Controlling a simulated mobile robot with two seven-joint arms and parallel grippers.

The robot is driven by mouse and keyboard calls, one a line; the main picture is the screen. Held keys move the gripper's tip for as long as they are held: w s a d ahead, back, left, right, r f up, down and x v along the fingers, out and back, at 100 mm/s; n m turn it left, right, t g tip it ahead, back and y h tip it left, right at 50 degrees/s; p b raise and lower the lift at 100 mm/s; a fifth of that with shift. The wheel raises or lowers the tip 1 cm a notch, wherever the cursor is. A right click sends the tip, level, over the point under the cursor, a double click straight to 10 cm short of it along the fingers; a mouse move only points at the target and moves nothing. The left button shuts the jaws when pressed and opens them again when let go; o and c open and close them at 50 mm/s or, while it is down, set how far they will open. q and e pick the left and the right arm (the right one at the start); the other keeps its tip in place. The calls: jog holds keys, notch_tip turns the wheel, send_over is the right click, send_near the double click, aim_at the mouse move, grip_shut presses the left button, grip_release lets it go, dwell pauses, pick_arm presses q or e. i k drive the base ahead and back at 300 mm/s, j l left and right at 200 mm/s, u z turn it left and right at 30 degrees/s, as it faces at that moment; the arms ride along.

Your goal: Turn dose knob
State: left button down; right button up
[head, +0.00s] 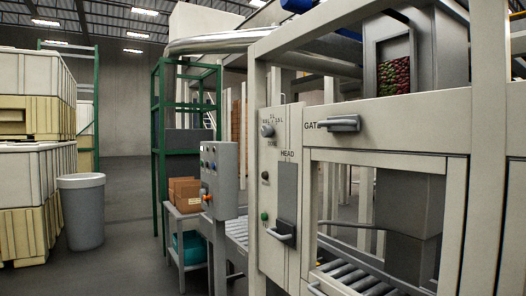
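A round grey knob (267,130) sits near the top of the pale upright panel (285,180) on the machine's front. Small lettering stands just above it, too small to read surely; this looks like the dose knob. A smaller dark knob or button (265,176) and a green one (264,216) sit below it on the same panel. Neither of my grippers is in view, and nothing touches the knob.
A GATE handle (340,124) juts out right of the panel; a HEAD handle (281,236) is lower. A grey control box (219,180), roller conveyor (238,230), cartons (184,192) and a grey bin (82,210) stand left.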

aim_at(266, 130)
jog(key=i+j+u, duration=0.4)
jog(key=i+u, duration=0.15)
jog(key=i, duration=0.2)
jog(key=i+u, duration=0.6)
jog(key=i, duration=0.9)
jog(key=i+j+z, duration=0.2)
jog(key=i, duration=0.95)
jog(key=i+l+z, duration=0.15)
jog(key=i+z, duration=0.3)
jog(key=i, duration=0.15)
jog(key=i+z, duration=0.55)
jog(key=z, duration=0.75)
